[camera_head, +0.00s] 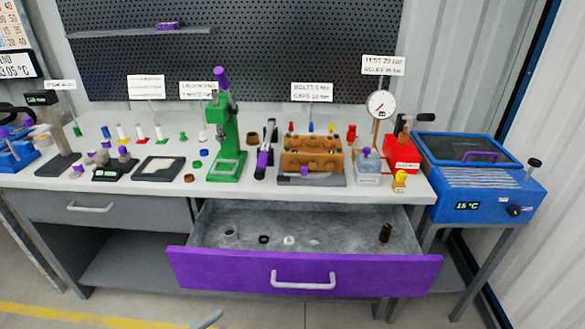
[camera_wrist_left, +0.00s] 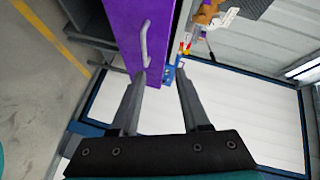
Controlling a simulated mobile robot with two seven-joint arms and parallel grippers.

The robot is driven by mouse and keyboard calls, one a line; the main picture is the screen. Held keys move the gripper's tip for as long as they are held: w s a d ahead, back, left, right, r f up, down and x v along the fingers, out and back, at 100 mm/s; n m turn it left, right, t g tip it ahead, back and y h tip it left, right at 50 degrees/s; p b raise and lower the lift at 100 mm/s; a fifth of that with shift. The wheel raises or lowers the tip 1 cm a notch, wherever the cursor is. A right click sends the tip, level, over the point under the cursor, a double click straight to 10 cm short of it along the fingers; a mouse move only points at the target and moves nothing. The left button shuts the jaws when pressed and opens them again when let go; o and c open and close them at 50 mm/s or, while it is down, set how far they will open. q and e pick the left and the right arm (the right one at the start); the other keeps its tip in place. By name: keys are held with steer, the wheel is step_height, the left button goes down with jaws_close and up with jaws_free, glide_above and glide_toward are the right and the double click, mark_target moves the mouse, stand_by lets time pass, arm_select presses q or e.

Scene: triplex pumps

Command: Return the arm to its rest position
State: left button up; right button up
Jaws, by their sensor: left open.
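My left gripper (camera_wrist_left: 160,76) is open in the left wrist view, with nothing between its two grey fingers. Its fingers point toward the purple drawer front (camera_wrist_left: 153,45) and the pale handle (camera_wrist_left: 144,45), which lie beyond the tips; I see no grip on the handle. In the head view the purple drawer (camera_head: 225,270) stands pulled out below the bench, its handle (camera_head: 303,281) free. A small grey piece at the bottom edge of the head view may be a fingertip of mine. The rest of the left arm is out of the head view. My right gripper is not in view.
The open drawer holds a grey ring (camera_head: 230,235), a black ring (camera_head: 264,239), a white piece (camera_head: 289,240) and a dark fitting (camera_head: 385,233). A blue unit (camera_head: 475,170) stands right. Floor in front looks clear.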

arm_select(q)
steer(key=s+a+f+n+g+y+p, duration=0.1)
steer(key=s+a+f+n+y, duration=0.2)
steer(key=f+n, duration=0.35)
steer(key=s+a+f+n+g+y+p, duration=0.1)
steer(key=s+f+n+y, duration=0.3)
steer(key=f, duration=0.4)
steer(key=s+d+f+n+g+y+p, duration=0.15)
steer(key=s+f+n+g, duration=0.4)
steer(key=s, duration=0.65)
steer(key=s+d+f+n+g+y+p, duration=0.15)
steer(key=s+f+n+g, duration=0.35)
steer(key=s, duration=0.7)
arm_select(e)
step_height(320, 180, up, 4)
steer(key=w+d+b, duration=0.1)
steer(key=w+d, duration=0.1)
arm_select(q)
step_height(320, 180, down, 6)
steer(key=t+b, duration=0.1)
steer(key=b, duration=0.4)
steer(key=shift+s+f+m, duration=0.2)
steer(key=shift+s+m, duration=0.1)
steer(key=shift+m, duration=0.1)
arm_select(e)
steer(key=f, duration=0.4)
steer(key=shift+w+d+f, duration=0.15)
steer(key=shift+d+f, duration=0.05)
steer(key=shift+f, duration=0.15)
